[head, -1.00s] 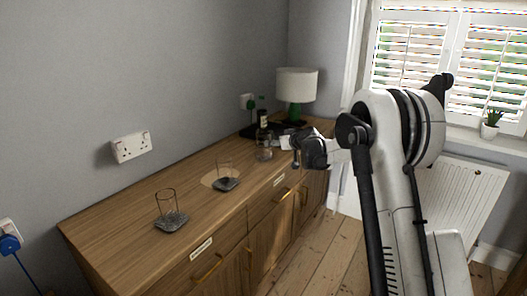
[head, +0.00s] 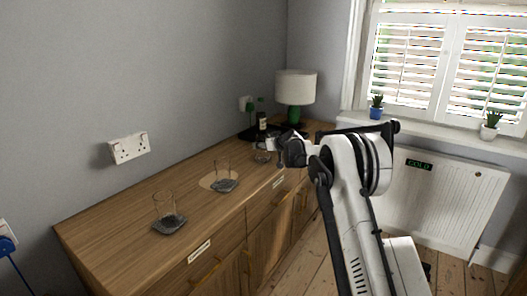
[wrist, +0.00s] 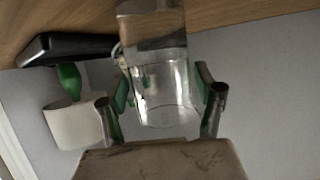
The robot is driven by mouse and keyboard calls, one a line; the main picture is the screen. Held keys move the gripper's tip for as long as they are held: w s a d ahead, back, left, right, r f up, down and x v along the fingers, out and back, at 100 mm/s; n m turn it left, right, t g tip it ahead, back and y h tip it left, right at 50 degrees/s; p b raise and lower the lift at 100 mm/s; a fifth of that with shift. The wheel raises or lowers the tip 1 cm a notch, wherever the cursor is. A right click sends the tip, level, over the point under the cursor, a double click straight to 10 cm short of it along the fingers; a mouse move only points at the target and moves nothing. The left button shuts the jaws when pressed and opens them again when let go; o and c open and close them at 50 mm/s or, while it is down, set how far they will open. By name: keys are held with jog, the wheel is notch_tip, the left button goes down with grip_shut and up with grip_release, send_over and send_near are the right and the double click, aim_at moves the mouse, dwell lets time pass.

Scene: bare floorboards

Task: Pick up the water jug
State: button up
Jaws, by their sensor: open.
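The water jug, a clear glass vessel (head: 261,157), stands on the wooden sideboard near its far end, partly hidden by my gripper (head: 276,150) in the head view. The wrist view is upside down; there the jug (wrist: 165,95) hangs from the wooden surface in the middle of the picture. My gripper (wrist: 162,82) is open, with one finger on each side of the jug in that view. I cannot tell whether the fingers touch the glass or how far they reach along it.
The wall stands behind. Floorboards show at the right front.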

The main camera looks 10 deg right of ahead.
jog(key=shift+x, duration=1.25)
jog(key=shift+c, duration=0.5)
jog(key=c, duration=1.4)
